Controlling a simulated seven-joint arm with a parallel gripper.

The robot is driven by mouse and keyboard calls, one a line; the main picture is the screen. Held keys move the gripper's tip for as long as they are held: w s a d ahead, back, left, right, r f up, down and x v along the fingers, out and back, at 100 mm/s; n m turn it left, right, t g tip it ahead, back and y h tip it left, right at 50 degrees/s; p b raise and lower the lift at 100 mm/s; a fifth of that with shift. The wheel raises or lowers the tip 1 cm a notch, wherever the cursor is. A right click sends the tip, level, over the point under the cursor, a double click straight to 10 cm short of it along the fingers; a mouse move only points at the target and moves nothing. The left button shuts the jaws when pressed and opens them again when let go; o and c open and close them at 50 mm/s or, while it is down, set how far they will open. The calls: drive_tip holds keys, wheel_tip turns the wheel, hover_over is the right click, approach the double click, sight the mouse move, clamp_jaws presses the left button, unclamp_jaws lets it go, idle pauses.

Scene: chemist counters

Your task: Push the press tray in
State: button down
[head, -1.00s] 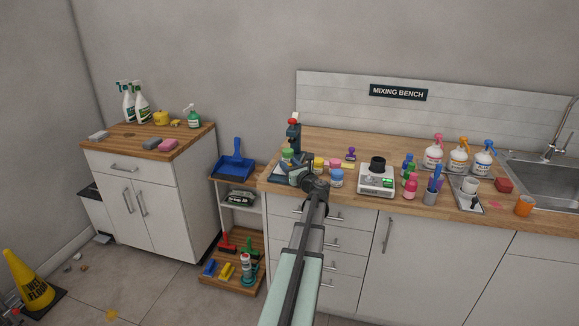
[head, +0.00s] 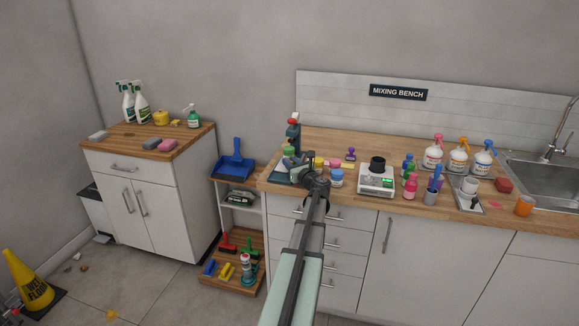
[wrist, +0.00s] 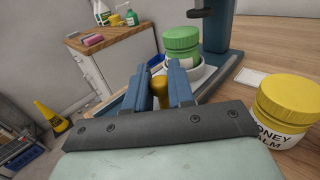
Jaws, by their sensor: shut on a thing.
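The press (head: 294,134) stands at the left end of the mixing bench, dark blue with a red top. In the wrist view its blue column (wrist: 222,36) rises behind a green-lidded jar (wrist: 181,44). The jar stands upright in a pale round holder on the press tray (wrist: 132,92), whose rim shows beside my fingers. My gripper (wrist: 161,84) is shut on a yellow, brass-like knob (wrist: 160,94) at the front of the tray. The knob is partly hidden between the fingers. In the head view my gripper (head: 311,172) covers part of the tray's front.
A yellow-lidded honey balm jar (wrist: 287,108) stands close to the right of my gripper. A blue-lidded jar (head: 336,178) and a scale (head: 377,178) are further right on the bench. A shelf with a blue dustpan (head: 235,163) is to the left.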

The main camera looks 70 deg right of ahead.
drive_tip(key=shift+d+r, duration=0.1)
drive_tip(key=shift+d, duration=0.7)
drive_tip(key=c, duration=1)
unclamp_jaws()
drive_tip(key=shift+a, duration=0.1)
drive_tip(key=shift+c, duration=0.2)
drive_tip(key=v, duration=1.4)
drive_tip(key=shift+o, duration=0.3)
drive_tip(key=shift+w, duration=0.1)
